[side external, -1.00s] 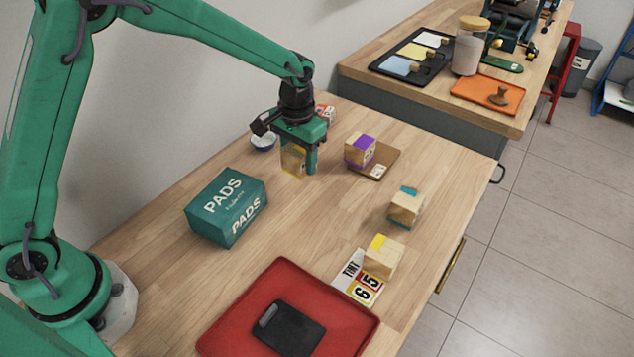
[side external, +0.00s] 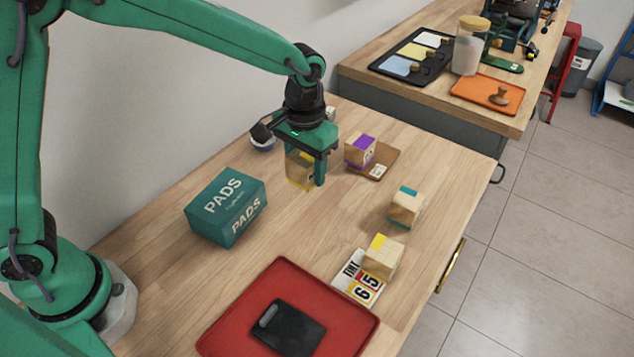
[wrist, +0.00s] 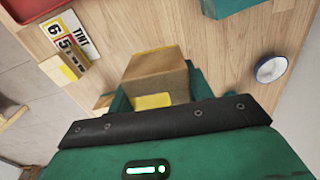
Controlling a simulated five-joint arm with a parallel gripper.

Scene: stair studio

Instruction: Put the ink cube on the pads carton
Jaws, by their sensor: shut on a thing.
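My gripper (side external: 305,176) is shut on a wooden cube (side external: 299,168) with yellow markings. In the wrist view, the cube (wrist: 155,72) sits between the fingers of my gripper (wrist: 160,92), with a yellow patch on its near side. I cannot read an ink label on it, nor tell its exact height over the table. The teal pads carton (side external: 226,206) lies on the table to the left of the gripper and nearer the camera; its visible top is bare. A corner of the carton (wrist: 232,6) shows at the top of the wrist view.
A purple-marked cube (side external: 360,151) stands on a brown board (side external: 385,160) to the right. A teal-marked cube (side external: 406,207), a yellow-marked cube (side external: 383,259) on the TINT card (side external: 347,285), and a red tray (side external: 235,325) are nearer. A small bowl (side external: 263,142) is behind left.

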